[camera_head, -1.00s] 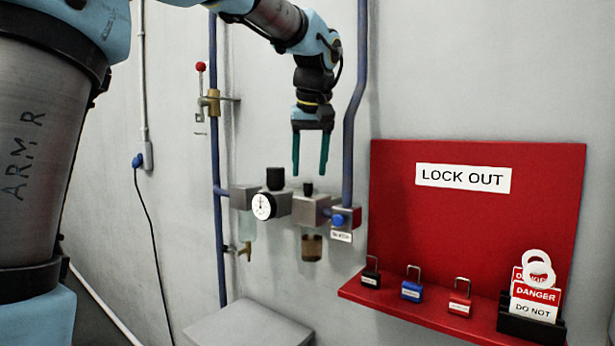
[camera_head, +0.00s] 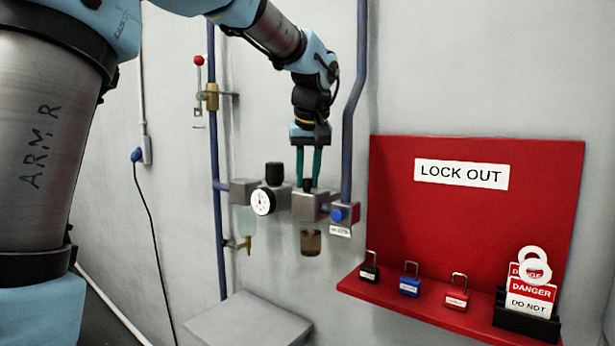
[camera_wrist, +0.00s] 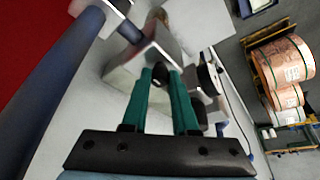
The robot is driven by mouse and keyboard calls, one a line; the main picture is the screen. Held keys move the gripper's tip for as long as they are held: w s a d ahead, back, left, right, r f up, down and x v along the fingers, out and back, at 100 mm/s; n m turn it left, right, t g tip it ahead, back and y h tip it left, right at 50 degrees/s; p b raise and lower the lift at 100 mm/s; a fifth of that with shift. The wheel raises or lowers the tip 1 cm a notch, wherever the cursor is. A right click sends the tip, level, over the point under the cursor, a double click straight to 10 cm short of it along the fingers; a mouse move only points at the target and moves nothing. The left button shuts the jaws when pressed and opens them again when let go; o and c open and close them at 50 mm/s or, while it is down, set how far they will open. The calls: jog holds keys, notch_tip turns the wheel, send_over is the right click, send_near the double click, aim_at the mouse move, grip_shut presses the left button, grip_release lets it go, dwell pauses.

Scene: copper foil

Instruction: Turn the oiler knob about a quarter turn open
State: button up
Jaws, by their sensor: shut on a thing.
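The oiler knob (camera_wrist: 160,72) is a small black knob on top of the grey oiler block (camera_head: 306,207), above an amber bowl (camera_head: 311,243). My gripper (camera_head: 308,184) points down over the block, its green fingers close together at the knob. In the wrist view the fingertips (camera_wrist: 163,73) sit on either side of the knob, shut on it. In the head view the fingers mostly hide the knob.
Just left stands a gauge (camera_head: 262,201) with a taller black knob (camera_head: 274,174). A blue vertical pipe (camera_head: 354,100) runs close to the right of my gripper. A red lockout board (camera_head: 470,230) with padlocks is farther right.

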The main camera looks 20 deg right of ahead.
grip_shut()
jog(key=shift+m, duration=0.4)
jog(key=m+h, duration=0.1)
jog(key=m, duration=0.1)
jog(key=m+h, duration=0.1)
jog(key=m, duration=0.1)
jog(key=shift+w+a+m+g, duration=0.1)
jog(key=shift+a+m+g, duration=0.1)
jog(key=shift+m+g, duration=0.15)
jog(key=m, duration=0.2)
jog(key=m+g+h, duration=0.1)
jog(key=m, duration=0.1)
jog(key=shift+w+g, duration=0.15)
jog(key=shift+g, duration=0.1)
jog(key=m+g, duration=0.1)
jog(key=m, duration=0.4)
jog(key=shift+w+g, duration=0.1)
jog(key=shift+g, duration=0.3)
jog(key=m+g+p, duration=0.1)
jog(key=m, duration=0.3)
jog(key=shift+w+m+g, duration=0.1)
jog(key=shift+m+g, duration=0.15)
jog(key=shift+g, duration=0.15)
jog(key=o, duration=0.7)
grip_release()
jog(key=shift+c, duration=0.2)
